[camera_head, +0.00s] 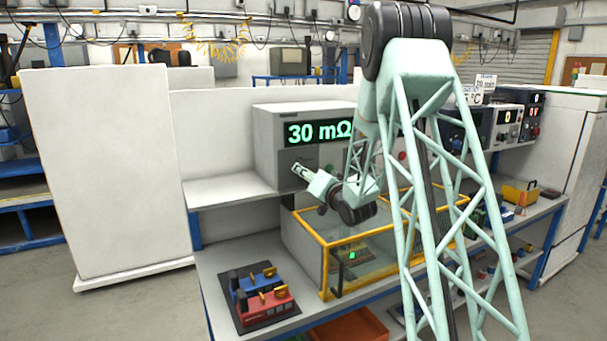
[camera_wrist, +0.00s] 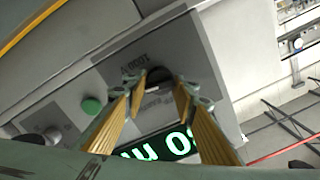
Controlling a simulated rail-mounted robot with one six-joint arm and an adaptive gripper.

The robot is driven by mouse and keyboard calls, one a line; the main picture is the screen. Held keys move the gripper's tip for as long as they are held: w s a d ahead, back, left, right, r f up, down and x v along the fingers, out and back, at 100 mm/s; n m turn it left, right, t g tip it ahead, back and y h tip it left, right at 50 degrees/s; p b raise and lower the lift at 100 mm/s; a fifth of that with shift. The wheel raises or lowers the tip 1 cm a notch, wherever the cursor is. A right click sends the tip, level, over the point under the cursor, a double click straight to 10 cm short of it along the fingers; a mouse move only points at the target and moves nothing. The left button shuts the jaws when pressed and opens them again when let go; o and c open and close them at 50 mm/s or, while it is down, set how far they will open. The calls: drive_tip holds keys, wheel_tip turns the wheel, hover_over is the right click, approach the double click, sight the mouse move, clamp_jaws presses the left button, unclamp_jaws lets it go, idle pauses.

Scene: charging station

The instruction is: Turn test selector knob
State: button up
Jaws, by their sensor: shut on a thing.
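In the head view my gripper (camera_head: 299,171) reaches the lower front of the test unit (camera_head: 268,150), and the knob cannot be made out there. The unit's green display (camera_head: 318,131) reads 30 mΩ. Which way the knob points is too small to tell.
A green button (camera_wrist: 92,106) is on the same panel in the wrist view. Below the unit is a yellow-framed clear enclosure (camera_head: 326,241). Red and blue devices (camera_head: 262,292) sit on the bench at left. More instruments (camera_head: 505,125) stand at right.

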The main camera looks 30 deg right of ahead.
drive_tip(key=o, duration=0.9)
drive_tip(key=shift+c, duration=0.2)
drive_tip(key=s, duration=1.2)
